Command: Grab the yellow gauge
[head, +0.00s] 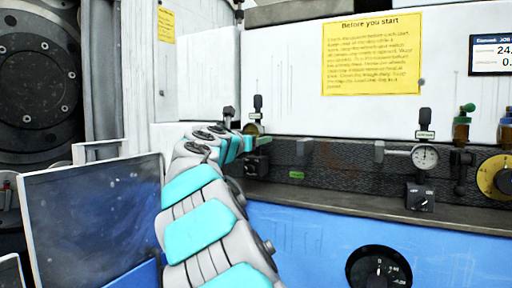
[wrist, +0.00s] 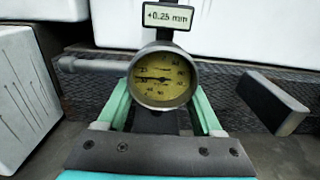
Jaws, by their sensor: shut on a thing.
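The yellow gauge (wrist: 163,78) has a round yellow dial in a grey rim, with a side stem to the left and a small tag above reading "+0.25 mm". In the wrist view my gripper (wrist: 160,116) has one teal finger on each side of the gauge's lower part and is shut on it. The gauge stands upright against the dark textured strip. In the head view my gripper (head: 243,143) is at the ledge, and the gauge (head: 253,128) is mostly hidden behind it.
Green-topped and brown fittings (head: 461,128) and a yellow dial (head: 496,177) are at the far right. A dark screen panel (head: 95,215) stands left of my arm.

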